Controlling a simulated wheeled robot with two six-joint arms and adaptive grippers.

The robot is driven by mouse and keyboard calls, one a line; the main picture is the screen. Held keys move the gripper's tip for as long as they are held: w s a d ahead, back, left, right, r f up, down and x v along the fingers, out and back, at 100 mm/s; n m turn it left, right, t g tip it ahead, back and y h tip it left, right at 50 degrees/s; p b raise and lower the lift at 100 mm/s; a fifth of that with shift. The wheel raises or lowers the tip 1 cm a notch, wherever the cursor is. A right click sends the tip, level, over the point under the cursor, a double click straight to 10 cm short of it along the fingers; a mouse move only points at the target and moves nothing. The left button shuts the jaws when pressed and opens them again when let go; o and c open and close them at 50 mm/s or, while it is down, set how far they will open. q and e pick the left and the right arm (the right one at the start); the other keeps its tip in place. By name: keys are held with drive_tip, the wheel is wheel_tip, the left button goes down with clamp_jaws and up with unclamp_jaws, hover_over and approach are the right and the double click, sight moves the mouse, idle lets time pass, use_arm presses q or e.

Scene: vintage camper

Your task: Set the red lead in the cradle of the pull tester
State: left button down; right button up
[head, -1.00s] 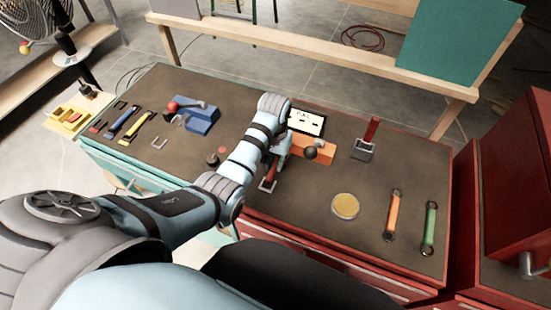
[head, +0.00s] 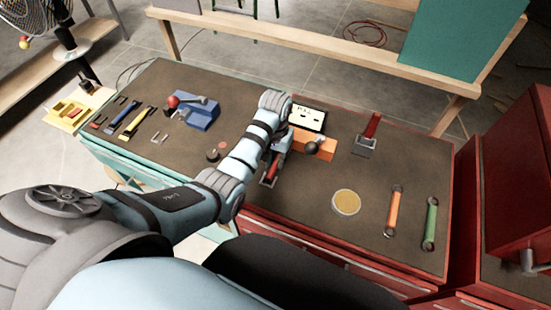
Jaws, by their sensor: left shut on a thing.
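My left gripper (head: 274,163) is low over the middle of the bench, its fingers mostly hidden by its own wrist. It is shut on a slim red piece (head: 270,175), which looks like the red lead. The lead's far part is hidden by the gripper, and I cannot tell whether it touches the bench. The orange body of what looks like the pull tester (head: 322,152), with a white display and a dark ball knob, stands just right of the gripper. Its cradle is hidden or too small to make out. My right gripper is not in view.
A grey holder with a red upright part (head: 367,140) stands to the right. A round yellow-topped tin (head: 346,202), an orange lead (head: 394,210) and a green lead (head: 430,223) lie nearer.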

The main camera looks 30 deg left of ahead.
use_arm(q)
drive_tip(key=shift+f, duration=0.15)
drive_tip(key=c, duration=1.5)
unclamp_jaws()
